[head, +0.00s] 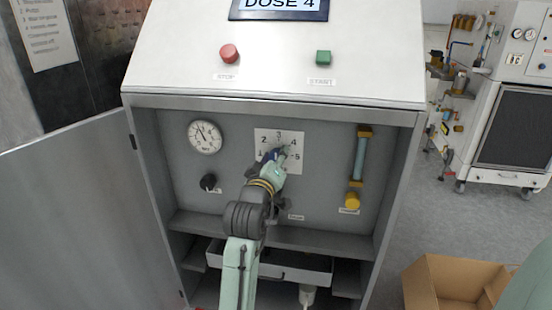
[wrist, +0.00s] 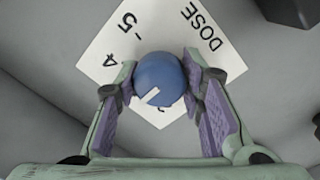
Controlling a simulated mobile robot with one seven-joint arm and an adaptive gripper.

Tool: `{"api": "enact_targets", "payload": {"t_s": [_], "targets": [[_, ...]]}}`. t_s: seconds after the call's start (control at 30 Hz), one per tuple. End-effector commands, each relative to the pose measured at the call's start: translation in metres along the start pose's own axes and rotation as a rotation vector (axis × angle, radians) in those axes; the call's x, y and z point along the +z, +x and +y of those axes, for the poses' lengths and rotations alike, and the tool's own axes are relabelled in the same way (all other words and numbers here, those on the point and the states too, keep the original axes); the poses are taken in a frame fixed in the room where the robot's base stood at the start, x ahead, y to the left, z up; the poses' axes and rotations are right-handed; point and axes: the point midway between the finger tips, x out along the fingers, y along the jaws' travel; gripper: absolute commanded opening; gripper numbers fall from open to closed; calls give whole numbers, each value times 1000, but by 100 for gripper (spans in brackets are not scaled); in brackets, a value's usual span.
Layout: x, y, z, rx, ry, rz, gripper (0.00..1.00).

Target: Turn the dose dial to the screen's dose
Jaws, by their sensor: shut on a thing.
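The screen (head: 280,6) at the top of the machine reads "DOSE 4"; its top is cut off. The dose dial is a round blue knob (wrist: 158,78) with a white pointer mark on its face. My gripper (wrist: 160,84) is shut on it, one finger on each side. In the wrist view the mark points to the lower left. In the wrist view the 4 and 5 lie left and upper left of the knob; the lower numerals are partly hidden, so I cannot tell the exact setting.
A gauge (head: 205,137) and a black knob (head: 208,182) sit left of the plate. A flow tube (head: 360,158) with a yellow knob (head: 351,201) is to the right. Red (head: 229,53) and green (head: 323,57) buttons are above. An open door (head: 75,215) stands left.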

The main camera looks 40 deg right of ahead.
Motion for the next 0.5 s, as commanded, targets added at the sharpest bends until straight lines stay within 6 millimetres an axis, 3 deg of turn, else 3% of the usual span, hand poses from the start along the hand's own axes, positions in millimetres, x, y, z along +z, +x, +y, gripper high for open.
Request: {"api": "enact_targets", "payload": {"t_s": [0.27,0.5], "targets": [[0,0,0,0,0,0,8],[0,0,0,0,22,-1,8]]}}
